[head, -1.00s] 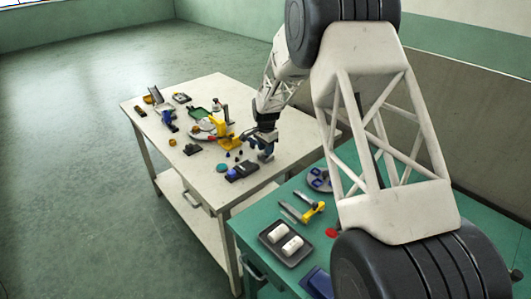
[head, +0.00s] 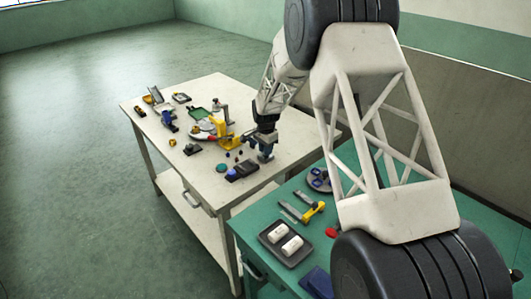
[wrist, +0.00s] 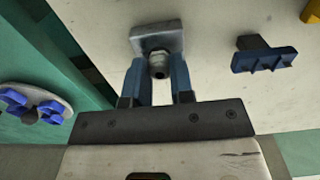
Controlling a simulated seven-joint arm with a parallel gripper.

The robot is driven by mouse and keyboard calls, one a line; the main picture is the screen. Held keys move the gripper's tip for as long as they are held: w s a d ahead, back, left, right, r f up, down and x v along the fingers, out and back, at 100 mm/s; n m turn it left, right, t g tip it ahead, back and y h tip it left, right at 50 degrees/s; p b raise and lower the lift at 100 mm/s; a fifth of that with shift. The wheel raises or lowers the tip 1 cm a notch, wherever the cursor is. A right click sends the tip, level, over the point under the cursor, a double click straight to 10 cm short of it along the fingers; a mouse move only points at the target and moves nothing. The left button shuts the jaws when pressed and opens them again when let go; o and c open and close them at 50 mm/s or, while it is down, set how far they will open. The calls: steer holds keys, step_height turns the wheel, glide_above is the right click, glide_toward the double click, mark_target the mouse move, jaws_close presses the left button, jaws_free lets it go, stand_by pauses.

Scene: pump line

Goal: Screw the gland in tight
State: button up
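In the wrist view the gland (wrist: 158,66) is a small round metal fitting with a dark opening. It sits against a grey metal block (wrist: 150,37), and how deep it is seated cannot be seen. In the head view my gripper (head: 266,151) is low over the near right part of the pale table (head: 205,187). The gland is too small or hidden there.
A blue ribbed part (wrist: 265,58) lies right of the grey block. A round holder with blue pieces (wrist: 30,108) is at left on the green bench (head: 262,222). A yellow fixture (head: 222,132) stands left of my gripper. A grey tray (head: 286,243) holds white rolls.

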stand_by(0.4)
steer(key=m, duration=0.5)
steer(key=shift+m, duration=1)
steer(key=m, duration=0.3)
steer(key=shift+m, duration=2)
steer(key=shift+m, duration=0.3)
steer(key=shift+m, duration=3.2)
